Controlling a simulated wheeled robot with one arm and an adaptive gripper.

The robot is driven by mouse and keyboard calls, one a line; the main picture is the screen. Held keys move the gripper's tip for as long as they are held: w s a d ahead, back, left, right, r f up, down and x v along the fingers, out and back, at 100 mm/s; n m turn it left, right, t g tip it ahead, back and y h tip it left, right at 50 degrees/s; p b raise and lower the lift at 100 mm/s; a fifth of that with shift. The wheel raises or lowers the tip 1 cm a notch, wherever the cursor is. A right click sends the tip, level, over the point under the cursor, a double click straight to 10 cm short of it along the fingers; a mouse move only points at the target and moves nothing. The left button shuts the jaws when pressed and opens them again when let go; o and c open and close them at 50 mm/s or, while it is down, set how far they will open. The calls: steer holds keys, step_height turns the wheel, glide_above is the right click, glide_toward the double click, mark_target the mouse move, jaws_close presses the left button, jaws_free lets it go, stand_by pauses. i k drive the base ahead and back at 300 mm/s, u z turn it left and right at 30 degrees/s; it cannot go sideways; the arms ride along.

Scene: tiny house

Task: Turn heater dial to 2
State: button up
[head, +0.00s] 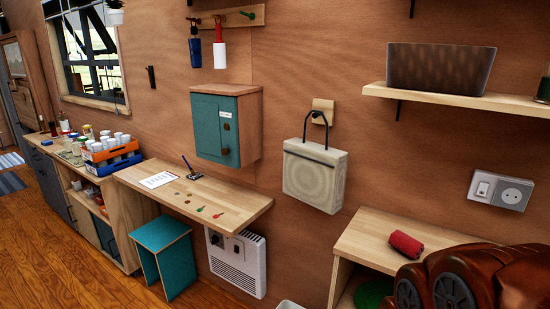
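The heater (238,275) is a white panel unit low on the wooden wall, under the wall-mounted wooden desk. The desk's front edge hides its upper left part. Dark controls show near its top: one, which looks like the dial (213,238), at the left and another beside it to the right. The dial's setting and any numbers are too small to read.
The wooden desk (235,197) overhangs the heater and holds paper, a pen holder and small keys. A teal stool (163,258) stands left of the heater. A low wooden shelf unit (375,240) with a red roll stands at right. Bare floor shows at lower left.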

mark_target(214, 239)
steer(key=z, duration=0.15)
steer(key=k, duration=0.4)
steer(key=u, duration=1.35)
steer(key=i, duration=1.15)
steer(key=u, duration=0.65)
steer(key=i, duration=0.95)
steer(key=z, duration=0.15)
